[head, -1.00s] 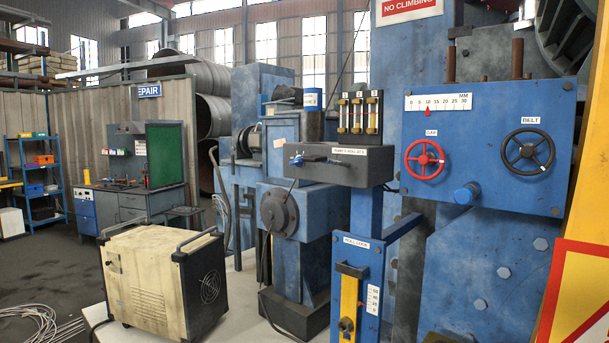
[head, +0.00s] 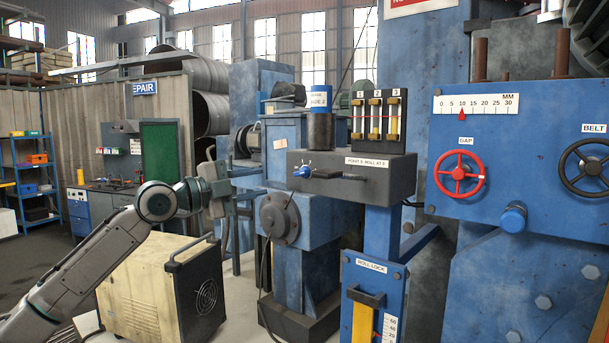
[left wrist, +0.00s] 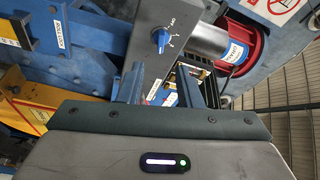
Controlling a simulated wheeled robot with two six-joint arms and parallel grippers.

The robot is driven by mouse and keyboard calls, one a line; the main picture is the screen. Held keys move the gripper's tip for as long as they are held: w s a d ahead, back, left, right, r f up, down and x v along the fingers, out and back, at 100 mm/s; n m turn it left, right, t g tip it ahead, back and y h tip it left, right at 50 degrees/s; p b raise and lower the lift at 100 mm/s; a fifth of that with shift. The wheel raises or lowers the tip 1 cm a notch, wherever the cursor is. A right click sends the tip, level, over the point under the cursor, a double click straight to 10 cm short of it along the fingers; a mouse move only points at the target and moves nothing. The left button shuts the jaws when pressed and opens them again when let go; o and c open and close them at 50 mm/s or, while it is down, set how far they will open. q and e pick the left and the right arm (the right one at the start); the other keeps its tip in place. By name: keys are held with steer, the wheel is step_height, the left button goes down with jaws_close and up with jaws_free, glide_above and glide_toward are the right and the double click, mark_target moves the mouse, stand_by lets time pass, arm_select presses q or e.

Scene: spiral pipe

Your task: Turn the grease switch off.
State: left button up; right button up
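A blue rotary knob (head: 302,172) sits on the front left of the dark grey box (head: 350,182); I take it for the grease switch. My left gripper (head: 250,182) is left of the box, apart from the knob, pointing right. Its two fingers in the left wrist view (left wrist: 162,88) stand apart with nothing between them. My right gripper is not in view.
A dark lever (head: 335,174) sticks out beside the knob. Three sight gauges (head: 376,118) and a blue-topped cylinder (head: 320,115) stand on the box. A red handwheel (head: 459,173) is at the right. A cream machine (head: 150,285) stands below my left arm.

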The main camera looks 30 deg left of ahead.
mark_target(299, 173)
arm_select(q)
steer(key=p+x, duration=0.5)
steer(key=x, duration=0.1)
steer(key=p+x, duration=0.3)
steer(key=shift+w+d+r+p, duration=0.25)
steer(key=shift+d+r+p, duration=0.05)
steer(key=shift+w+d+f, duration=0.15)
steer(key=shift+w+d, duration=0.05)
steer(key=shift+w, duration=0.25)
steer(key=shift+c, duration=0.4)
steer(key=c, duration=0.6)
steer(key=shift+o, duration=0.2)
